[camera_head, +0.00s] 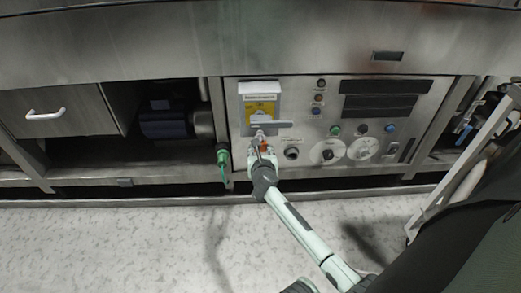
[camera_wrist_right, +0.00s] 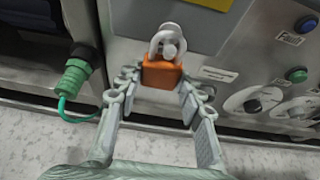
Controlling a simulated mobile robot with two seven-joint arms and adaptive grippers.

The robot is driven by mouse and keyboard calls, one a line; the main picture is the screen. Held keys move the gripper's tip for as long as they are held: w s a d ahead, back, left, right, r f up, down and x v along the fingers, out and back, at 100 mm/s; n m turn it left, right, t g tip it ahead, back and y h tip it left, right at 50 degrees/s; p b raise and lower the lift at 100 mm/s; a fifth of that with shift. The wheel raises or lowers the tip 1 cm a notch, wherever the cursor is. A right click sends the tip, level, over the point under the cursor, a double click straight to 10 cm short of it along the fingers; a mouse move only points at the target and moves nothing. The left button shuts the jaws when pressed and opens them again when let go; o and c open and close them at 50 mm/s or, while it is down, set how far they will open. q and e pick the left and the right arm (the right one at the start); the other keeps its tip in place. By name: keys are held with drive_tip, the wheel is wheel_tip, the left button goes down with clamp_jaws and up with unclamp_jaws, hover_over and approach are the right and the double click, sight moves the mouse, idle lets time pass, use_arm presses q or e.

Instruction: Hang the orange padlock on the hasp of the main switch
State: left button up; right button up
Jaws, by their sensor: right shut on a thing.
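The orange padlock (camera_wrist_right: 162,74) is upright between the fingertips of my right gripper (camera_wrist_right: 158,82) in the right wrist view. Its pale shackle (camera_wrist_right: 155,42) points up and shows around a grey round-ended piece, apparently the hasp (camera_wrist_right: 170,48). I cannot tell whether the shackle passes through it or only overlaps it. In the head view the padlock (camera_head: 264,147) is a small orange patch at my right gripper (camera_head: 262,146), just below the main switch (camera_head: 262,108) with its yellow plate and grey handle. My left gripper is not in view.
A green connector with a hose (camera_head: 223,160) hangs left of my right gripper; it also shows in the right wrist view (camera_wrist_right: 75,75). Knobs and buttons (camera_head: 328,152) are on the panel to the right. The floor (camera_head: 120,245) in front is open.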

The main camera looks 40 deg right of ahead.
drive_tip(key=o, duration=1.3)
drive_tip(key=shift+s, duration=0.15)
drive_tip(key=v, duration=1.1)
drive_tip(key=shift+s+a+r, duration=0.15)
drive_tip(key=shift+s+a, duration=0.1)
drive_tip(key=shift+s, duration=0.05)
